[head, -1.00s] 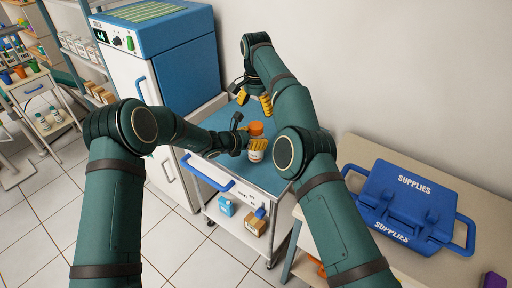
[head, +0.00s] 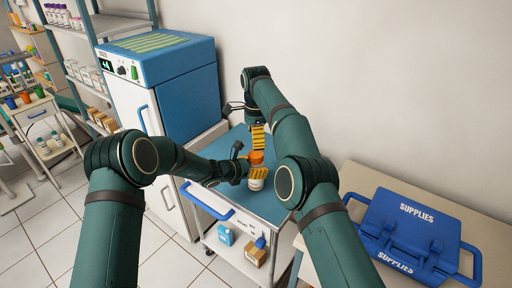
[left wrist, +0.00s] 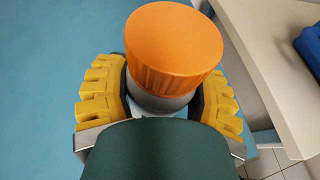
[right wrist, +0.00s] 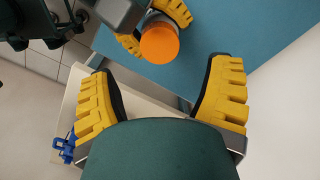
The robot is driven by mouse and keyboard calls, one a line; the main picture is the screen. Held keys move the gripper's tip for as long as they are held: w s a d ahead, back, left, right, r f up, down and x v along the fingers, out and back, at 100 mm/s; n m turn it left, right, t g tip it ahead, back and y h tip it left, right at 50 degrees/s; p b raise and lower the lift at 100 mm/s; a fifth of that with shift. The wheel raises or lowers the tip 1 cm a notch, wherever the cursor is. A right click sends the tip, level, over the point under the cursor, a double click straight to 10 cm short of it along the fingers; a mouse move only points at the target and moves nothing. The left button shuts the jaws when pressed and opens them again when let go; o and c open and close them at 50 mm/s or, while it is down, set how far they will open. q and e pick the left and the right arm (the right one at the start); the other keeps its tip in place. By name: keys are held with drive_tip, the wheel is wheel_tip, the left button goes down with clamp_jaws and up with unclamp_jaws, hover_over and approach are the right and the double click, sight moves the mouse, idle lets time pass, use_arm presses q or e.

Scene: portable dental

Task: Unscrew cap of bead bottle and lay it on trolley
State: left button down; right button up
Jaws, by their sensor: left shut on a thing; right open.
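The bead bottle (head: 256,184) is white with an orange cap (head: 256,157) and stands upright over the blue trolley top (head: 228,192). My left gripper (head: 250,172) is shut on the bottle below the cap; in the left wrist view its yellow fingers sit on both sides of the bottle and the orange cap (left wrist: 174,48) is on top. My right gripper (head: 257,138) is open and empty, just above the cap, fingers pointing down. In the right wrist view the cap (right wrist: 159,44) lies beyond the open fingers (right wrist: 160,95), not between them.
A blue-topped white cabinet (head: 165,85) stands left of the trolley. A bench (head: 440,205) with a blue supplies case (head: 412,230) is at the right. The trolley's lower shelf (head: 232,258) holds small boxes. The trolley top behind the bottle is clear.

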sight(256, 154)
drive_tip(key=shift+f, duration=3.7)
drive_tip(key=c, duration=1.3)
drive_tip(key=n, duration=0.6)
drive_tip(key=shift+n, duration=0.4)
drive_tip(key=n, duration=0.6)
drive_tip(key=shift+n, duration=0.3)
drive_tip(key=o, duration=1.3)
drive_tip(key=shift+r, duration=0.15)
